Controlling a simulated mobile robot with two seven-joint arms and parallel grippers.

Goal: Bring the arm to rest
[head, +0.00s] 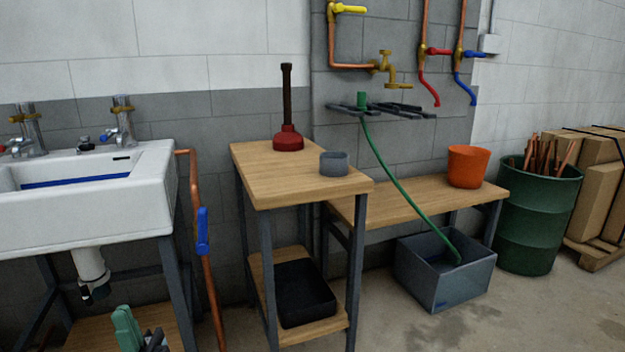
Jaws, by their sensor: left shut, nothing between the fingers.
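My left gripper (142,333) shows at the bottom left edge, in front of the low wooden shelf under the sink. Only its green and dark end is in view, and the rest of the arm is cut off by the frame. It is shut with nothing in it and holds no object. It appears apart from the sink and the table. My right gripper is not in view.
A white sink (90,210) stands above left, with a copper pipe (207,275) and blue valve beside it. A wooden table (275,180) bears a red plunger (287,138) and grey cup (334,163). A grey tub (425,285) and green barrel (530,230) stand right. Front floor is clear.

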